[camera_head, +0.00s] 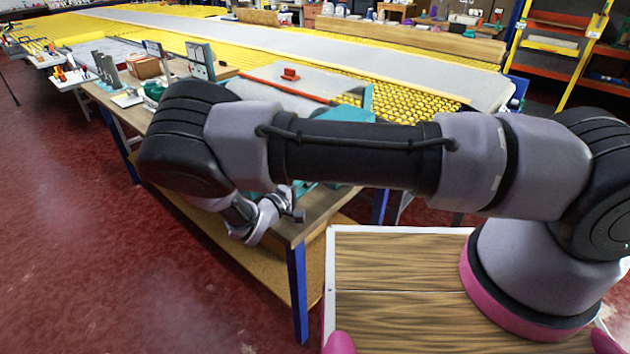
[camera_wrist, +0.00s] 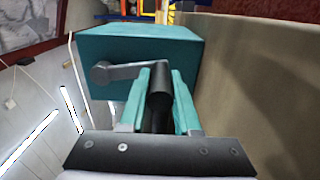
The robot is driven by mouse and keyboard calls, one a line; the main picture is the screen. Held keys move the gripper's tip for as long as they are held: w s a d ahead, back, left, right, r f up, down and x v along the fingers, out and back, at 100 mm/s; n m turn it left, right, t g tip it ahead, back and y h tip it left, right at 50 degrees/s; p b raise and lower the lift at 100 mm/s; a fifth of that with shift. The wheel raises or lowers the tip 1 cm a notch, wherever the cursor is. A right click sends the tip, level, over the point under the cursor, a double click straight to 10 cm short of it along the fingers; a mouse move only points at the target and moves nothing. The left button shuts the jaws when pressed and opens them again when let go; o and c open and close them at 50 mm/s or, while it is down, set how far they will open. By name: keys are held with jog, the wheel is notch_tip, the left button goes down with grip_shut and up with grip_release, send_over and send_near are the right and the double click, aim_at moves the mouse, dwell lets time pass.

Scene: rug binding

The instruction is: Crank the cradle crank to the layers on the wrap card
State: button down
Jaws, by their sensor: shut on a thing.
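In the wrist view, a teal box (camera_wrist: 140,45) carries the cradle crank (camera_wrist: 125,71), a grey lever with a round hub at its left end. The lever points right, roughly level. A dark cylindrical handle (camera_wrist: 160,80) stands at its right end. My gripper (camera_wrist: 161,88) has its teal fingers on either side of this handle and is shut on it. In the head view my arm hides the crank and much of the teal cradle parts (camera_head: 325,184). An upright card-like panel with a teal edge (camera_head: 200,61) stands on the bench; I cannot tell whether it is the wrap card.
A wooden bench (camera_head: 320,205) with blue legs lies under my wrist. A red bar (camera_head: 285,88) and small tools lie farther back. A long yellow table (camera_head: 300,45) fills the background. Red floor (camera_head: 70,220) is clear at the left. A brown surface (camera_wrist: 250,90) runs close along the gripper's right.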

jog(key=shift+a+f+m, duration=0.1)
jog(key=shift+a+m, duration=0.1)
jog(key=shift+m, duration=0.1)
jog(key=c, duration=0.6)
grip_release()
jog(key=shift+w, duration=0.1)
jog(key=v, duration=1)
jog(key=shift+s+a, duration=0.25)
jog(key=shift+s, duration=0.1)
